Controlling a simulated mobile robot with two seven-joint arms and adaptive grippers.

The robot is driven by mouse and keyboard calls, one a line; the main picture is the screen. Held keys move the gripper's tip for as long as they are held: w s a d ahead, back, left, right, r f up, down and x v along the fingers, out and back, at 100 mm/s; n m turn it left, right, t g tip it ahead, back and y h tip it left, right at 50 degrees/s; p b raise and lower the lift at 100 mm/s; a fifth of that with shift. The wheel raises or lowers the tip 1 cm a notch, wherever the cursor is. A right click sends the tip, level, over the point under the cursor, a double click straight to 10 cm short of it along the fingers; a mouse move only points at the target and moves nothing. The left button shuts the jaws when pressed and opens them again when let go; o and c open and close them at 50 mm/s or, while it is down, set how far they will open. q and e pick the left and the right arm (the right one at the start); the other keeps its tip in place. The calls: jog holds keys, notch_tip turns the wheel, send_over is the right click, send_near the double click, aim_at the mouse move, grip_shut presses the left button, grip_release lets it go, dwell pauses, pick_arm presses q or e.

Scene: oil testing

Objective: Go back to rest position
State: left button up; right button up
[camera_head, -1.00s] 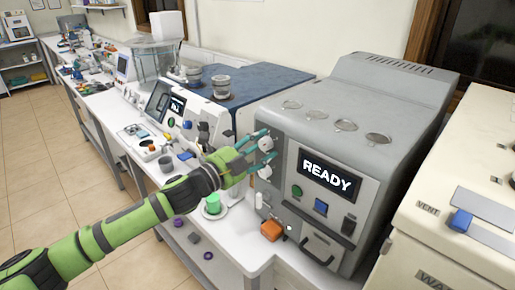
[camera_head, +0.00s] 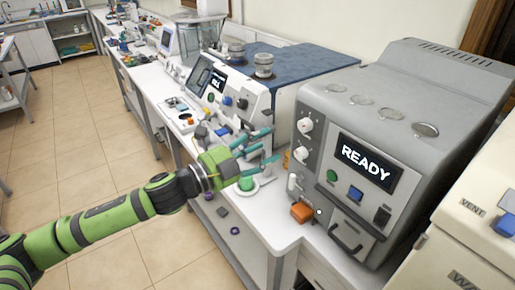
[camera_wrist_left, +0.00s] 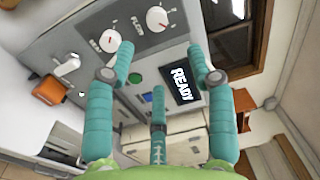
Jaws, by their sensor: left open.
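My left gripper (camera_head: 266,150) is green with teal fingers. It is open and empty, in the air in front of the grey machine's left side and over the bench edge. In the left wrist view its fingers (camera_wrist_left: 160,75) are spread, with nothing between them. The grey machine (camera_head: 290,115) has a display (camera_head: 366,163) reading READY, white knobs, a green button and a blue button. The display also shows in the left wrist view (camera_wrist_left: 182,84). My right gripper is not in view.
A green object (camera_head: 246,183) stands on a white round dish, partly behind my gripper. A cream machine (camera_head: 470,235) stands at the right. The tiled floor (camera_head: 95,150) at left is clear.

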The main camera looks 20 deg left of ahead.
pick_arm(q)
jog(key=shift+s+a, duration=0.2)
jog(key=shift+s, duration=0.1)
jog(key=shift+f, duration=0.1)
